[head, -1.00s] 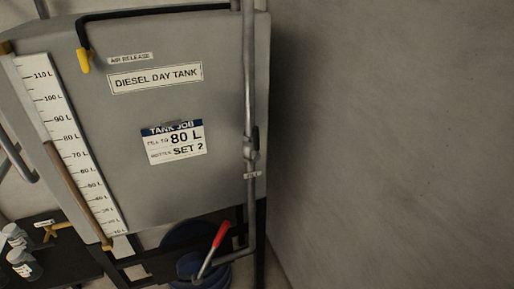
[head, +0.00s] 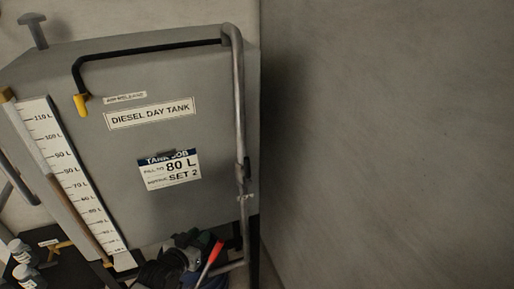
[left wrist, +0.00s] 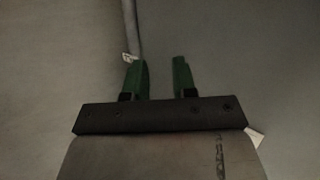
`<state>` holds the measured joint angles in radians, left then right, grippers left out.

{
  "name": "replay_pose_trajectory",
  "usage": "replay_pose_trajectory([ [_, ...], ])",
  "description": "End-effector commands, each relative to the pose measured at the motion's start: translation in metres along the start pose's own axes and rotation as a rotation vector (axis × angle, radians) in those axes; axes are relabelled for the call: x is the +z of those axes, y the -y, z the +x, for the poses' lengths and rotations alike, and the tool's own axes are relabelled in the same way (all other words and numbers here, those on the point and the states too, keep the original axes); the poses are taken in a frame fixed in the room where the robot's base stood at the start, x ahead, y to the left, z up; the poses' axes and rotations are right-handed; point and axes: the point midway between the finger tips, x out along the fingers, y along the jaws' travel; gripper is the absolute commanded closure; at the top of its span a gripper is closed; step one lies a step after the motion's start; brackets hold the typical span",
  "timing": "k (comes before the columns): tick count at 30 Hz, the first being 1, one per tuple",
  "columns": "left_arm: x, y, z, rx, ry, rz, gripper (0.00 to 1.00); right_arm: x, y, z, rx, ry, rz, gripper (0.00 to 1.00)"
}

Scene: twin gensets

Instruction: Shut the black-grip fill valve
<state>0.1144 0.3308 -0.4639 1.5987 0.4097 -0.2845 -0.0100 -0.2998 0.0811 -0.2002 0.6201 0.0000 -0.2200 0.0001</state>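The fill pipe (head: 238,110) runs down the right edge of the diesel day tank (head: 215,130). A small dark valve part (head: 246,168) sits on it above a little tag; I take it for the black-grip fill valve, but its lever position is unclear. My left gripper (head: 205,245) is low in front of the tank, left of the pipe and below that part. In the left wrist view its green fingers (left wrist: 160,80) are apart and empty, with the pipe (left wrist: 133,30) and a white tag (left wrist: 128,57) beyond the left finger. My right gripper is not in view.
A red-grip lever (head: 211,262) is close beside my left gripper. The sight gauge (head: 75,190) shows brown fuel near the 80 L mark; the job card (head: 170,170) reads 80 L, SET 2. Bottles (head: 22,262) stand lower left. A bare wall (head: 390,140) fills the right.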

Motion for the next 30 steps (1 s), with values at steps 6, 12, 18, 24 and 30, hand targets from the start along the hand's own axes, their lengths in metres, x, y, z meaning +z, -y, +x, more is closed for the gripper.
replay_pose_trajectory([
  [6,-0.155,-0.051,-0.031,0.166,-0.237,0.050,0.73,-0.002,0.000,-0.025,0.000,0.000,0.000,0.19],
  [12,-0.187,-0.068,-0.040,0.216,-0.291,0.060,0.73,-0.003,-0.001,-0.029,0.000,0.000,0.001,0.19],
  [18,-0.197,-0.074,-0.013,0.215,-0.292,0.059,0.73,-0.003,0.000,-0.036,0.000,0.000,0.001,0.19],
  [24,-0.207,-0.082,0.023,0.214,-0.292,0.060,0.73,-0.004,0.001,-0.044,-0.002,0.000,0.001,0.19],
  [30,-0.213,-0.087,0.048,0.213,-0.291,0.059,0.73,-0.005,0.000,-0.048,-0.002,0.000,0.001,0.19],
])
